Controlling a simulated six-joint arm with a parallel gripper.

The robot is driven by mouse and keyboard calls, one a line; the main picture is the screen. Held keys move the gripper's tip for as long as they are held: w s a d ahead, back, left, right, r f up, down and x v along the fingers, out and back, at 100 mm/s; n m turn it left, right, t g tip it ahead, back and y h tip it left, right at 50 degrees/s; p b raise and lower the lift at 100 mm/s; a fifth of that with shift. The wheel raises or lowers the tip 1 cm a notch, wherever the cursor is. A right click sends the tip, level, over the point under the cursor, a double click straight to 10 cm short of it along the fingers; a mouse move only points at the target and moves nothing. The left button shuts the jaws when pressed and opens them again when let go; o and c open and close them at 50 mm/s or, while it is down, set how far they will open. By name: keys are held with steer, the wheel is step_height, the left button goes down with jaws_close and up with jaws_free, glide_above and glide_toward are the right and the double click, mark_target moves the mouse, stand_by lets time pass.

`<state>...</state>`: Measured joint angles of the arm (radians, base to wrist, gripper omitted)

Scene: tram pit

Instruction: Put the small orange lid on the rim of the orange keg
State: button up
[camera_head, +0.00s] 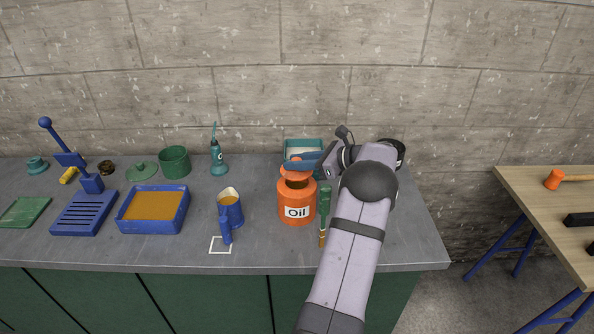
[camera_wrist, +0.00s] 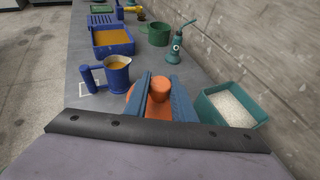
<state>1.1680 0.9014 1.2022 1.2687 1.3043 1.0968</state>
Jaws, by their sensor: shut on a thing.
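The orange keg (camera_head: 297,206), labelled "Oil", stands upright on the grey bench, its dark mouth facing up. My gripper (camera_head: 300,160) is shut on the small orange lid (camera_head: 291,170). The lid is over the back part of the keg's mouth, and the dark opening shows in front of it. I cannot tell whether the lid touches the rim. In the wrist view the lid's round knob (camera_wrist: 160,87) sits between my two blue fingers (camera_wrist: 160,100). The keg is mostly hidden there by the lid and fingers.
A blue jug (camera_head: 230,210) stands left of the keg and a green-handled brush (camera_head: 324,205) is close on its right. A teal bin of white grains (camera_wrist: 232,105) is behind. A teal oil can (camera_head: 218,160) and a blue tray (camera_head: 153,210) are further left.

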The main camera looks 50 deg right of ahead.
mark_target(307, 172)
steer(key=shift+f+p, duration=0.6)
steer(key=shift+f, duration=1.35)
steer(key=shift+f, duration=0.15)
steer(key=o, duration=1.1)
steer(key=shift+c, duration=0.2)
steer(key=shift+r, duration=0.2)
steer(key=shift+s+d, duration=0.15)
steer(key=shift+s, duration=0.2)
steer(key=b+v, duration=0.4)
steer(key=v, duration=0.7)
steer(key=shift+r+b, duration=0.2)
steer(key=shift+b, duration=0.1)
